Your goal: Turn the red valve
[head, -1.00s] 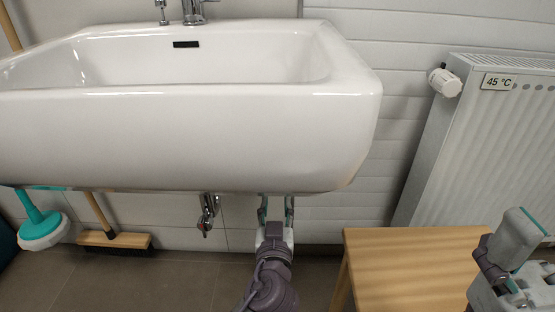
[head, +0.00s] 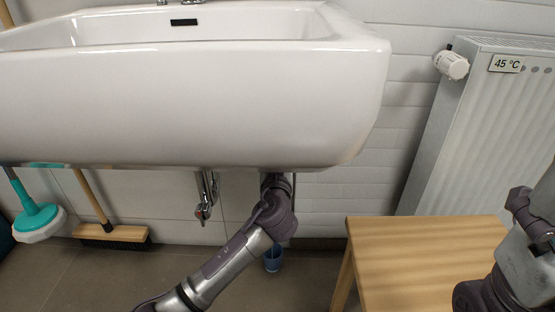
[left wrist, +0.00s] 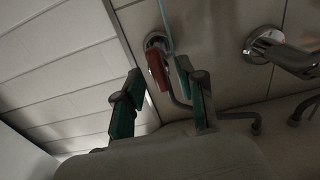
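The red valve (left wrist: 157,70) shows in the left wrist view as a red handle below a round chrome wall flange. My left gripper (left wrist: 158,82) is open, its two teal-padded fingers on either side of the red handle. The right finger looks closer to the handle, but I cannot tell if it touches. In the head view my left arm reaches under the sink, and its gripper is hidden behind the basin. My right gripper (head: 525,208) is partly in view at the right edge, and its fingers do not show clearly.
The white sink (head: 180,105) overhangs my left arm. A chrome fitting with a red tip (head: 203,198) hangs below it. A blue cup (head: 272,260) is on the floor.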

